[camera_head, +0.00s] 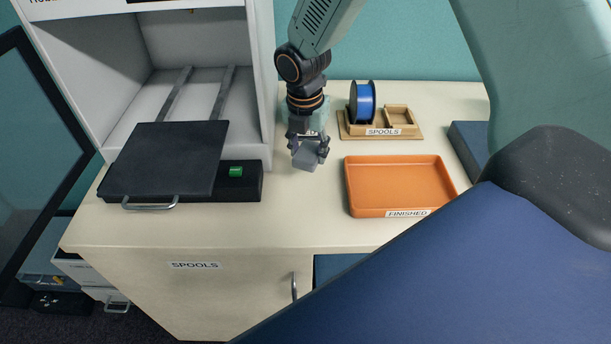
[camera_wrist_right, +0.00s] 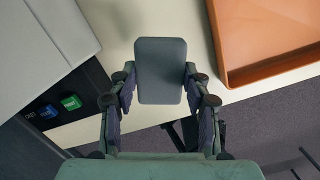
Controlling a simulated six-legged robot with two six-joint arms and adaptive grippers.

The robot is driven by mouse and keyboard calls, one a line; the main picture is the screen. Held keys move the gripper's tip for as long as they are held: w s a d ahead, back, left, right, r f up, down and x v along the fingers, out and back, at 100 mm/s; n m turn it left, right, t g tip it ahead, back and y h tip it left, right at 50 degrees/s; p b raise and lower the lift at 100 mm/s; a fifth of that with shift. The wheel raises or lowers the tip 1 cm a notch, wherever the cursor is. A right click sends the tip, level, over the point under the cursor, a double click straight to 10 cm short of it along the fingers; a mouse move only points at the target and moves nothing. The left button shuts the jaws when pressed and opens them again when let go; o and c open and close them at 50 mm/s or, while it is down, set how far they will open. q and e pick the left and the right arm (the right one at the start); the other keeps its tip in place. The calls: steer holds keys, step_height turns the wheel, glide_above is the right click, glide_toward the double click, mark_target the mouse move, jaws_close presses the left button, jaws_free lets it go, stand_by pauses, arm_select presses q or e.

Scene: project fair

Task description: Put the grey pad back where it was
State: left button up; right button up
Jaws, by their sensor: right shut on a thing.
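The grey pad (camera_head: 306,156) is a small rounded block held above the pale tabletop, between the printer and the orange tray. My right gripper (camera_head: 308,144) is shut on it. In the right wrist view the grey pad (camera_wrist_right: 161,70) sits between the two fingers of my right gripper (camera_wrist_right: 160,90), with the tabletop beyond it. My left gripper is not in view.
An open white printer cabinet (camera_head: 262,100) stands left, its black plate (camera_head: 168,158) pulled forward beside a green button (camera_head: 235,171). The orange tray (camera_head: 398,212) labelled FINISHED lies right. A wooden holder (camera_head: 347,130) with a blue spool (camera_head: 362,103) stands behind it.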

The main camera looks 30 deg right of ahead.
mark_target(308, 183)
steer(key=f, duration=0.4)
steer(key=shift+a, duration=0.2)
steer(key=shift+d+f, duration=0.25)
steer(key=f, duration=0.3)
steer(key=shift+s, duration=0.2)
steer(key=shift+w+a+f, duration=0.1)
steer(key=shift+w+a, duration=0.1)
steer(key=shift+a, duration=0.1)
steer(key=shift+w+d+f, duration=0.1)
steer(key=shift+d+f, duration=0.05)
steer(key=shift+d, duration=0.05)
steer(key=o, duration=0.8)
steer(key=shift+s+d, duration=0.2)
steer(key=o, duration=0.3)
steer(key=shift+a, duration=0.2)
steer(key=shift+w+a, duration=0.1)
steer(key=shift+w, duration=0.05)
